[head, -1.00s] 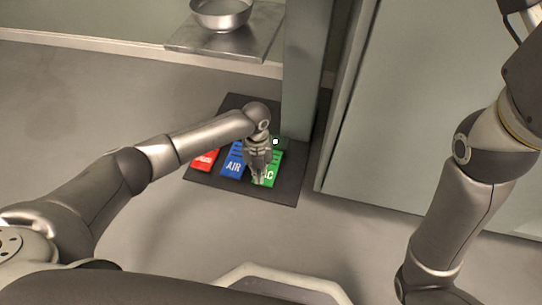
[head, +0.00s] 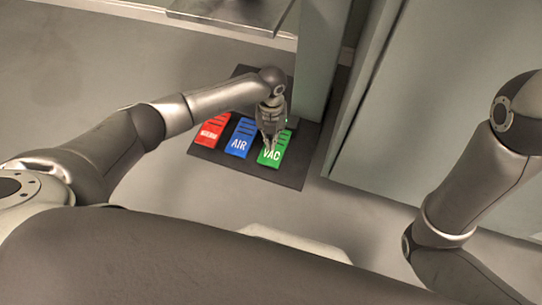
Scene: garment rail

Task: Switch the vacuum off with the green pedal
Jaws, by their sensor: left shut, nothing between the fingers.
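The green pedal (head: 277,160), marked VAC, is the rightmost of three pedals on a dark floor plate (head: 290,178). My left gripper (head: 268,146) points down over the green pedal, shut and empty. Its fingertips overlap the upper part of the pedal in the head view, near the lettering. I cannot tell whether they touch it. The gripper hides part of the pedal's far end. A small green glow (head: 288,119) shows just right of the gripper, partly hidden. My right arm is at the right, but its gripper is out of view.
The blue AIR pedal (head: 240,140) lies just left of the green one, and a red pedal (head: 211,130) is further left. A grey-green post (head: 318,60) rises behind the plate. A large pale panel (head: 440,110) stands at the right. Floor at the left is clear.

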